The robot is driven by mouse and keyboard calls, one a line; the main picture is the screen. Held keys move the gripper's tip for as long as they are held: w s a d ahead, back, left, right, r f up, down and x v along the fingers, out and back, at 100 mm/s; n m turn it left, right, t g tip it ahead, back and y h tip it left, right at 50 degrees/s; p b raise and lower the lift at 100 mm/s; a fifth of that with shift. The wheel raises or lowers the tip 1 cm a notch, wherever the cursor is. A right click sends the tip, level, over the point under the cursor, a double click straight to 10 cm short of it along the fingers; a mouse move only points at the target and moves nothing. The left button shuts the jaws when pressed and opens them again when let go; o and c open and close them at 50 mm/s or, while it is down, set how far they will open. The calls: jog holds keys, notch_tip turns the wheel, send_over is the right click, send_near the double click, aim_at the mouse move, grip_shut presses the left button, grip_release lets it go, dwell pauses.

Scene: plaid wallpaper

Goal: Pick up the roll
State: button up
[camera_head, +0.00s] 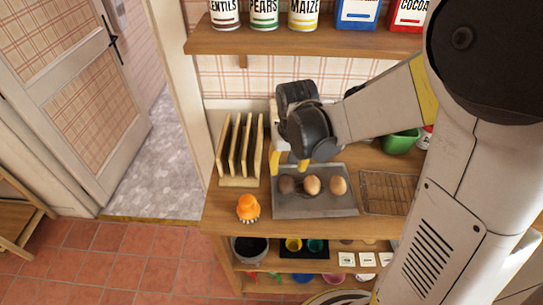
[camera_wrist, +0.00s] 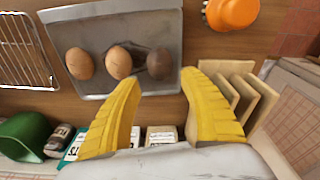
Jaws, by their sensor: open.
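Three round rolls lie in a row on a grey metal tray (camera_head: 315,208) on the wooden counter. The left one is dark brown (camera_head: 286,184), the middle one tan (camera_head: 312,185), the right one light brown (camera_head: 338,186). In the wrist view the order is reversed: light brown roll (camera_wrist: 80,63), tan roll (camera_wrist: 118,62), dark roll (camera_wrist: 159,63) on the tray (camera_wrist: 110,20). My gripper (camera_head: 289,163) is open and empty above the tray's back left part. In the wrist view its yellow fingers (camera_wrist: 160,80) are apart, with the dark roll beyond the gap between their tips.
A wooden slotted rack (camera_head: 240,182) stands left of the tray, and an orange-topped brush (camera_head: 248,207) at front left. A wire rack (camera_head: 390,192) lies right of the tray. A green bowl (camera_head: 400,142) is behind it. A shelf (camera_head: 290,40) with tins hangs above.

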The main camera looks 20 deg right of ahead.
aim_at(286, 180)
notch_tip(286, 180, down, 3)
jog(key=shift+f+b, duration=0.1)
jog(key=shift+b, duration=0.35)
jog(key=f+b, duration=0.1)
jog(key=f, duration=0.3)
jog(key=w+f+b, duration=0.1)
jog(key=shift+f+b, duration=0.35)
jog(key=shift+f, duration=0.05)
jog(key=shift+r, duration=0.1)
jog(key=c, duration=0.8)
